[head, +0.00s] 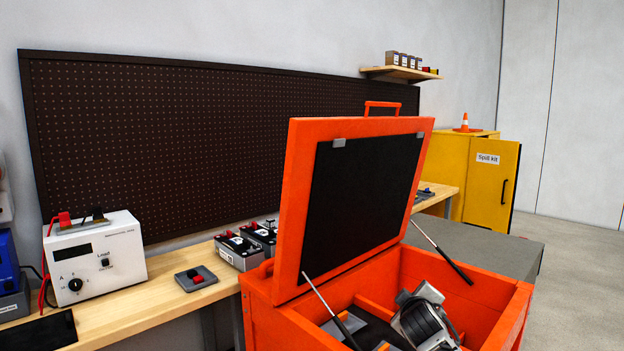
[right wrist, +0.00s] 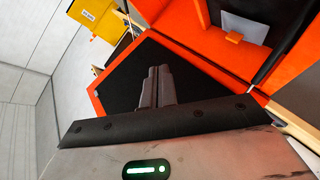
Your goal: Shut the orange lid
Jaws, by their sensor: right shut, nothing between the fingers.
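The orange lid (head: 293,200) belongs to an orange chest (head: 495,325) in the head view. It stands open, tilted back, with a black inner panel (head: 360,195) and an orange handle on top. Two struts (head: 440,252) run between lid and chest. In the right wrist view my right gripper (right wrist: 159,72) is shut and empty, its fingers seen against a black panel (right wrist: 190,75) with an orange rim, which looks like the lid's inside; contact cannot be told. A grey and black form (head: 425,318) shows over the chest's opening; I cannot tell whether it is my right arm. My left gripper is out of view.
A wooden bench (head: 145,298) behind the chest holds a white power unit (head: 95,258) and small devices (head: 240,250). A grey block (head: 480,245) stands behind the chest at right. A yellow spill kit cabinet (head: 447,165) is farther back. Floor at right is clear.

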